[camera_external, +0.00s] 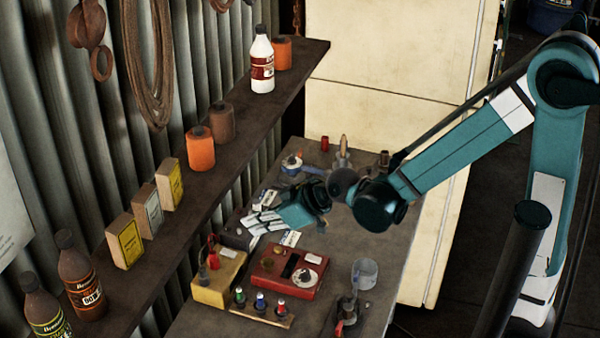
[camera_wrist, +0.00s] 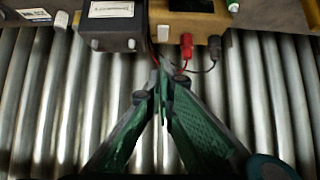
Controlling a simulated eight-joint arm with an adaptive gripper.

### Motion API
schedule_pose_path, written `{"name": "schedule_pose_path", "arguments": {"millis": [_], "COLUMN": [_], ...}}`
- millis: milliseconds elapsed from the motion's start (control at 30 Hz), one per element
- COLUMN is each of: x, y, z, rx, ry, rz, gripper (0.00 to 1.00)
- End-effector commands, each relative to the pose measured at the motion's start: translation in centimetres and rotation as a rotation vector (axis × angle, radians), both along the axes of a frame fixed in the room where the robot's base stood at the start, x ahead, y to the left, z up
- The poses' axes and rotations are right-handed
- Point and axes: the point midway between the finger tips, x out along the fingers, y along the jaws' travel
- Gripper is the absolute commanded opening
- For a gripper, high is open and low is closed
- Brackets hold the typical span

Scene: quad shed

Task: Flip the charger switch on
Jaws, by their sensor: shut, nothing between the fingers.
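My gripper (camera_external: 290,216) is above the back part of the bench, pointing left towards the corrugated wall. In the wrist view its green fingers (camera_wrist: 160,70) are shut with nothing between them. Their tips are just below a dark box with a white label (camera_wrist: 112,28) and a yellow-brown box (camera_wrist: 192,24) with a red clip and a black clip. A small pale piece (camera_wrist: 95,43) is on the dark box's lower edge. I cannot tell whether it is the charger switch. In the external view a red box with a dial (camera_external: 290,268) and a yellow box (camera_external: 216,288) stand nearer the camera.
A shelf (camera_external: 200,200) with bottles, tins and small boxes runs along the corrugated wall (camera_external: 110,130). Small coloured-top items (camera_external: 262,303) and a metal cup (camera_external: 364,273) stand at the bench front. A pale cabinet (camera_external: 385,120) stands behind. The right bench edge is fairly clear.

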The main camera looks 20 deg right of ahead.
Motion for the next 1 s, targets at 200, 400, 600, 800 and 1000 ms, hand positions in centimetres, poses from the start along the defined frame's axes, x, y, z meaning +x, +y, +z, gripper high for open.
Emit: {"name": "schedule_pose_path", "arguments": {"millis": [200, 400, 600, 800, 1000], "x": [-0.4, -0.4, -0.3, 0.4, 0.6], "y": [-0.4, -0.4, -0.3, 0.5, 0.6], "z": [0.4, 0.4, 0.4, 0.5, 0.7], "rx": [0.001, 0.001, 0.003, 0.029, 0.034], "ry": [0.001, 0.001, -0.002, -0.028, -0.034], "rz": [-0.001, -0.001, -0.001, -0.002, -0.001], "gripper": [0.00, 0.00, 0.00, 0.00, 0.00]}}
